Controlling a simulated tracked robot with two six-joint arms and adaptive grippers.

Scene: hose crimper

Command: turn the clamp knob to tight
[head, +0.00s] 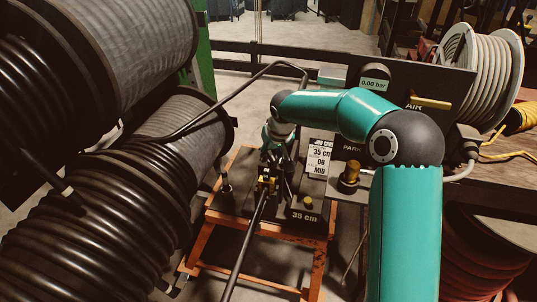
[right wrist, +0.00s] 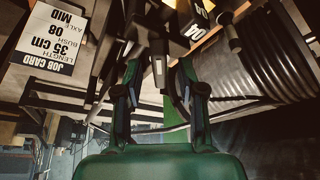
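My right gripper (head: 268,172) reaches down over the orange-framed bench from the right, at a small black clamp with yellow parts (head: 266,181). A black hose (head: 246,238) runs from this clamp toward the front. In the right wrist view my gripper (right wrist: 158,75) has its two fingers apart. A dark upright part with a pale end (right wrist: 158,66) shows between the fingertips; I cannot tell whether they touch it, or whether it is the clamp knob. A black block marked 35 cm (head: 305,215) with a small yellowish knob stands right of the clamp. My left gripper is not in view.
Large black hose reels (head: 105,225) fill the left. A job card (head: 319,158) stands behind the bench top and also shows in the right wrist view (right wrist: 50,40). A brass fitting (head: 349,175), a gauge reading 0.00 bar (head: 374,84) and a pale hose reel (head: 485,75) are at right.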

